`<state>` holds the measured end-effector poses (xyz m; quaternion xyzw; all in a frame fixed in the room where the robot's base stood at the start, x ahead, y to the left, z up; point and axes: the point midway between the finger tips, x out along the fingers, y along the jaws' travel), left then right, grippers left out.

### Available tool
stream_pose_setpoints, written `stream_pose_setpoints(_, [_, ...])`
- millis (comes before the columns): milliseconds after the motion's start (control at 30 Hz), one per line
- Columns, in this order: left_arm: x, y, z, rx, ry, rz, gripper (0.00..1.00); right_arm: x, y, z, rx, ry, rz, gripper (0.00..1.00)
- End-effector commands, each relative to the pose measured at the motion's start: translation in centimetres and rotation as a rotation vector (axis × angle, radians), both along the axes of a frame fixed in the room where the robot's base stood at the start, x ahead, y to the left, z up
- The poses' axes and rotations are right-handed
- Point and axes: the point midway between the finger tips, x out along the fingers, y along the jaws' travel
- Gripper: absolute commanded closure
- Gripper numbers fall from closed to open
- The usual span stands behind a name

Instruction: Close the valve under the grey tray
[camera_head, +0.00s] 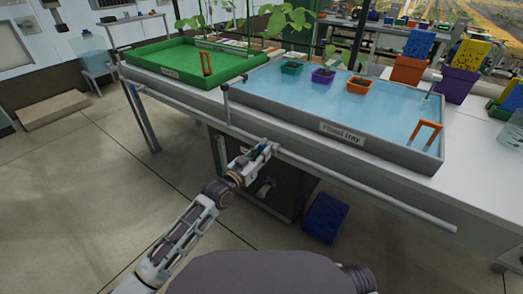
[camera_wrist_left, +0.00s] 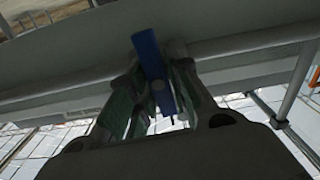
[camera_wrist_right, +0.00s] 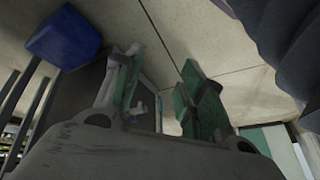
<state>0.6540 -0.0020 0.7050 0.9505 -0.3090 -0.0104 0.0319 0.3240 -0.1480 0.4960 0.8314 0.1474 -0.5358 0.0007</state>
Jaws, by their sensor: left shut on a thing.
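The grey tray (camera_head: 330,127), labelled Flood tray and holding blue water, sits on the bench. My left gripper (camera_head: 262,150) is at the bench's front edge, below the tray's front wall. In the left wrist view a blue valve lever (camera_wrist_left: 148,50) stands between the fingers of my left gripper (camera_wrist_left: 158,100), which is shut on it. The lever's far end sticks out past the fingertips, beside a grey pipe or rail. The valve body is mostly hidden. My right gripper (camera_wrist_right: 160,85) shows only in its own wrist view, with its fingers apart and nothing between them.
A green tray (camera_head: 185,62) is on the bench at left. A long rail (camera_head: 370,187) runs along the bench front. A dark cabinet (camera_head: 285,190) with a pale fitting (camera_head: 265,187) stands under the bench. A blue box (camera_head: 325,217) is on the floor beside it.

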Motion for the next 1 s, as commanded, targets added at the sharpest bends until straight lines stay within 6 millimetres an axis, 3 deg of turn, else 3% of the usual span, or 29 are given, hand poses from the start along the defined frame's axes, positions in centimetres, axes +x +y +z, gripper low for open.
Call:
stream_pose_setpoints(233, [0.0, 0.0, -0.1, 0.067, -0.045, 0.0, 1.0, -0.2, -0.5, 2.0, -0.03, 0.025, 0.006, 0.6])
stream_pose_setpoints(733, [0.0, 0.0, -0.1, 0.081, -0.057, 0.001, 1.0, -0.3, -0.7, 2.2, -0.037, 0.032, 0.006, 0.6])
stream_pose_setpoints(767, [0.0, 0.0, -0.1, 0.081, -0.057, 0.001, 0.78, -0.3, -0.7, 2.2, -0.037, 0.032, 0.006, 0.6])
stream_pose_setpoints(800, [0.0, 0.0, -0.1, 0.081, -0.057, 0.001, 0.73, -0.3, -0.7, 2.2, -0.037, 0.032, 0.006, 0.6])
stream_pose_setpoints(900, [0.0, 0.0, -0.1, 0.08, -0.056, 0.0, 0.62, -0.3, -0.7, 2.2, -0.037, 0.032, 0.006, 0.6])
stream_pose_setpoints(1000, [0.0, 0.0, -0.1, 0.08, -0.057, 0.0, 0.62, -0.3, -0.7, 2.2, -0.037, 0.032, 0.006, 0.6])
